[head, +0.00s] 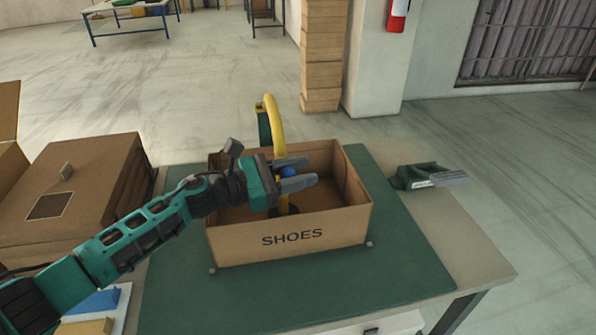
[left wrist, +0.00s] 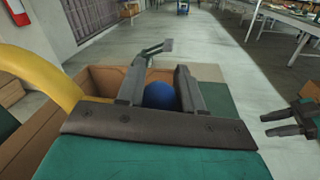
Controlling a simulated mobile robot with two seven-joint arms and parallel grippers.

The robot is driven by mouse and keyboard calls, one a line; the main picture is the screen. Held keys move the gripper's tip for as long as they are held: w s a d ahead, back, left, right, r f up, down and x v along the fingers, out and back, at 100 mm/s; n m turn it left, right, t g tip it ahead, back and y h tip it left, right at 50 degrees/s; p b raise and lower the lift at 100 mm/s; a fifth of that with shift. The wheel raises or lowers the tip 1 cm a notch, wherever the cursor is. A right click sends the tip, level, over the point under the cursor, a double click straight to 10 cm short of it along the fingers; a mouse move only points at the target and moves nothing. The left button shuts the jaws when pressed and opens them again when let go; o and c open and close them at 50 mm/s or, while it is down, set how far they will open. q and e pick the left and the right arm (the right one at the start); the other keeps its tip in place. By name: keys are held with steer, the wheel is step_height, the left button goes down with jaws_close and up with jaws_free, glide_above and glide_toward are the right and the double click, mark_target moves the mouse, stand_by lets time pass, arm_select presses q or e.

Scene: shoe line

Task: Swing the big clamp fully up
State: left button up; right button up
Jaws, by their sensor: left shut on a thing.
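The big clamp shows as a thick yellow curved arm (head: 276,124) that arches up above the far side of the cardboard box and runs down into it behind my left gripper. A blue ball knob (head: 289,172) sits beside the yellow arm. My left gripper (head: 296,173) reaches over the box from the left, shut on the blue knob. In the left wrist view the knob (left wrist: 160,95) lies between both fingers, and the yellow arm (left wrist: 38,75) curves past at the left. My right gripper (left wrist: 284,122) shows at that view's right edge, its fingers apart and empty.
The box marked SHOES (head: 291,240) stands on a green mat (head: 400,275). A green and grey device (head: 428,176) is at the table's right. A brown carton (head: 75,185) is at the left. The mat's front right is clear.

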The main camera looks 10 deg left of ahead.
arm_select(q)
jaws_close()
steer(key=shift+w+r, duration=0.15)
steer(key=shift+r, duration=0.4)
steer(key=w+a+r+p, duration=0.1)
steer(key=w+r, duration=0.3)
steer(key=r, duration=0.5)
steer(key=w+a+r+p, duration=0.1)
steer(key=w+r, duration=0.3)
steer(key=r, duration=0.6)
steer(key=shift+a+p, duration=0.4)
steer(key=shift+a, duration=0.1)
